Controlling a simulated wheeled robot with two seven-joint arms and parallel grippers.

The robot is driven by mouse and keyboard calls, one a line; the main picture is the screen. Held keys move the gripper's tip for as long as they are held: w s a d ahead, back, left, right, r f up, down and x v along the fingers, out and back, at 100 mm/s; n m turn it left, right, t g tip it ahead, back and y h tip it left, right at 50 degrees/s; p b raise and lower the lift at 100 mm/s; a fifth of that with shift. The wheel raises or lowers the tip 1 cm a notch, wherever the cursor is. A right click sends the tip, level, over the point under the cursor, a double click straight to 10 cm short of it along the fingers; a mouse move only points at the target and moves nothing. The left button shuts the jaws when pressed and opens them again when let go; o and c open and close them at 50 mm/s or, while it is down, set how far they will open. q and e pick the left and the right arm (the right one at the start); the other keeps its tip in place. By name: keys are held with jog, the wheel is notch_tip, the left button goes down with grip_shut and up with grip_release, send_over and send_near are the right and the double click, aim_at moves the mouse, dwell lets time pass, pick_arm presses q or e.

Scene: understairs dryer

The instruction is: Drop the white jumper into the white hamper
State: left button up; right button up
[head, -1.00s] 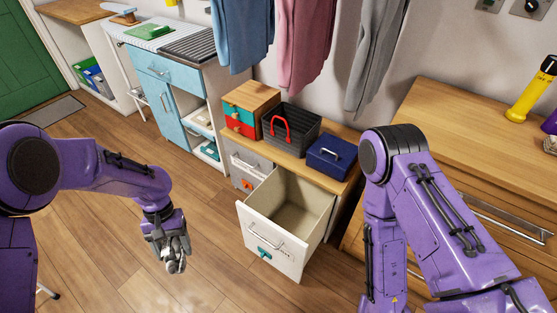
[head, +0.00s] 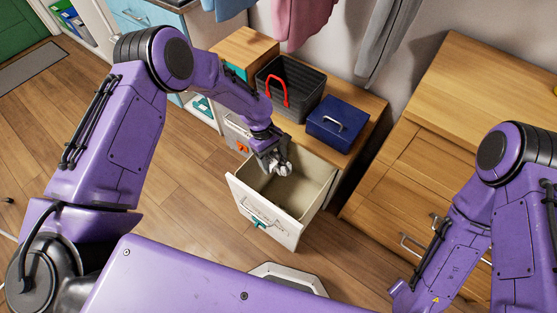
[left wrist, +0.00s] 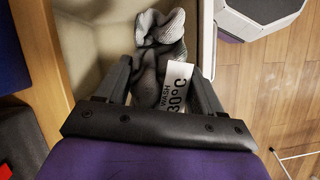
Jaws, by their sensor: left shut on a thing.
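A bundled white-and-grey cloth, which looks like the white jumper (head: 285,169), hangs in my left gripper (head: 276,163). In the left wrist view the cloth (left wrist: 160,32) sits between the two fingers of that gripper (left wrist: 160,75), with a white tag reading "WASH 30°C" beside it. The white hamper (head: 255,208) is pulled out of the low bench, open at the top, with a teal label on its front. My left gripper and the cloth are over its opening, towards the back left; the exact height is unclear. My right gripper is out of view.
On the bench (head: 366,118) stand a dark basket with red handles (head: 303,92) and a blue box (head: 338,124). An orange-labelled front (head: 237,136) is left of the hamper. Garments hang above. A wooden cabinet (head: 395,190) stands right.

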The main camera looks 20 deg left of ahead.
aim_at(278, 161)
pick_arm(q)
jog(key=w+f+n, duration=0.1)
jog(key=w+d+f+n+t, duration=0.1)
jog(key=f+n, duration=0.1)
jog(key=shift+n+h, duration=0.3)
jog(key=shift+f+b, duration=0.25)
jog(key=shift+b, duration=0.2)
notch_tip(278, 161, down, 5)
jog(key=b, duration=0.5)
jog(key=shift+a+f, duration=0.15)
jog(key=shift+f, duration=0.05)
jog(key=o, duration=1.2)
jog(key=shift+s, duration=0.1)
jog(key=shift+r, duration=0.1)
